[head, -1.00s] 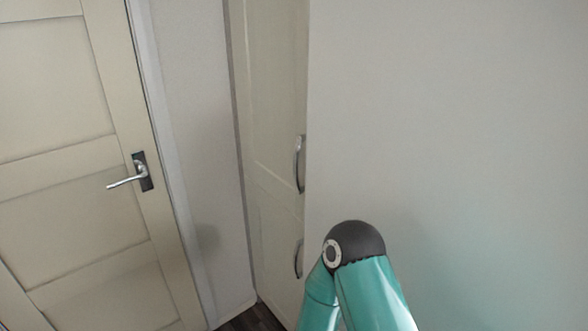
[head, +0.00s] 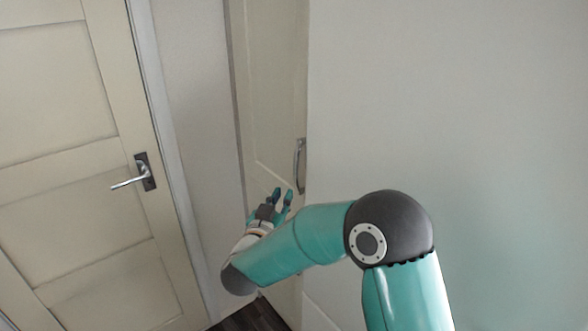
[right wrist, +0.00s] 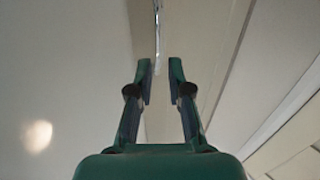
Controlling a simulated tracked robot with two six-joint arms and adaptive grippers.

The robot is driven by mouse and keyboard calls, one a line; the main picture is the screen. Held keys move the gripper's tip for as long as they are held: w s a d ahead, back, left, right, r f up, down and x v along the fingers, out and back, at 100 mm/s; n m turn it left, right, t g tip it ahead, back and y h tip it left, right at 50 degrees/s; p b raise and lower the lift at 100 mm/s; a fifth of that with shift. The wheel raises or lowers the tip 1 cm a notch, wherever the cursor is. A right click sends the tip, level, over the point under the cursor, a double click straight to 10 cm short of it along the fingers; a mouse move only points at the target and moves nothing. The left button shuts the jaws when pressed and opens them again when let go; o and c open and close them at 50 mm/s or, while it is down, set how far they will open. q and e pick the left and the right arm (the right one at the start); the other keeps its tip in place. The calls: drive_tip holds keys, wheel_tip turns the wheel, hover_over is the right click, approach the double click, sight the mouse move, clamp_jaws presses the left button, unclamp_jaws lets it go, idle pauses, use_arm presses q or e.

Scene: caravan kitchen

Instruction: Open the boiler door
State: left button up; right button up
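A tall narrow cream cupboard, which I take to hold the boiler door (head: 268,95), stands in the middle of the head view and looks shut. Its upper door has a curved metal handle (head: 300,165) near the right edge. My right gripper (head: 282,193) is just left of and below this handle, apart from it in the head view. In the right wrist view its two fingers (right wrist: 160,65) are spread with nothing between them, and the handle (right wrist: 156,25) shows beyond the tips. The lower part of the cupboard is partly hidden by my right arm. My left gripper is not in view.
A panelled cream room door (head: 60,170) with a lever handle (head: 135,180) is on the left, shut. A plain pale wall (head: 460,110) fills the right side, close to my right arm. A little dark floor (head: 250,318) shows at the bottom.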

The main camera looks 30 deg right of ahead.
sight(296, 168)
drive_tip(key=p+x, duration=0.3)
drive_tip(key=x, duration=0.9)
drive_tip(key=shift+w+d, duration=0.15)
drive_tip(key=shift+w, duration=0.1)
clamp_jaws()
